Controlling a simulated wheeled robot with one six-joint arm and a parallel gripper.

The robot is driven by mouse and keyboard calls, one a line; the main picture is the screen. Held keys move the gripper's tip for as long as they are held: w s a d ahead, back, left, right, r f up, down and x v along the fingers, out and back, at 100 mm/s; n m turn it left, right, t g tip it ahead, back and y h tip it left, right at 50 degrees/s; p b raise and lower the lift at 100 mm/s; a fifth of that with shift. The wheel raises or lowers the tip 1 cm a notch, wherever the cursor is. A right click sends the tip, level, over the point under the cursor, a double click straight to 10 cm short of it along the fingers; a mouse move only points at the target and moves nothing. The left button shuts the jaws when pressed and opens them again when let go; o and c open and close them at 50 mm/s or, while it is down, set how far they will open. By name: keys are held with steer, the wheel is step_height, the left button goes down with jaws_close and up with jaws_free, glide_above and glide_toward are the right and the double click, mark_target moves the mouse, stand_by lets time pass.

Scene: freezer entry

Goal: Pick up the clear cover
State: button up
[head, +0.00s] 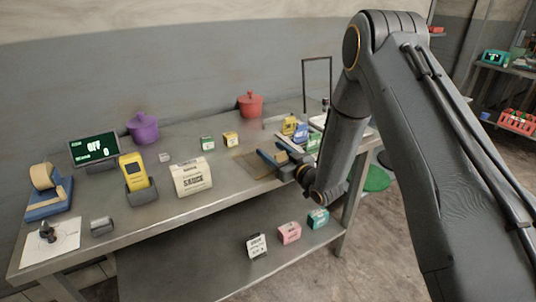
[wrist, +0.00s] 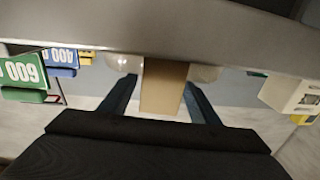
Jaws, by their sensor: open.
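My gripper (head: 277,156) is open, low over the right part of the steel table. In the wrist view its two dark blue fingers (wrist: 159,88) stand apart, with a tan block-like shape (wrist: 163,88) showing between them. Pale, see-through rounded shapes, which look like parts of the clear cover (wrist: 205,73), show on both sides of the tan shape, near the fingertips. I cannot tell whether the fingers touch them. In the head view I cannot make out the cover clearly; my arm and gripper partly block that area.
A tan mat (head: 250,166) lies beside the gripper. Yellow and blue number signs (head: 289,125) stand just behind. A cream box (head: 192,178), yellow handheld device (head: 133,171), purple pot (head: 143,128) and red pot (head: 250,104) stand left. Small boxes (head: 289,233) sit on the lower shelf.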

steer(key=c, duration=1.3)
steer(key=shift+r, duration=0.15)
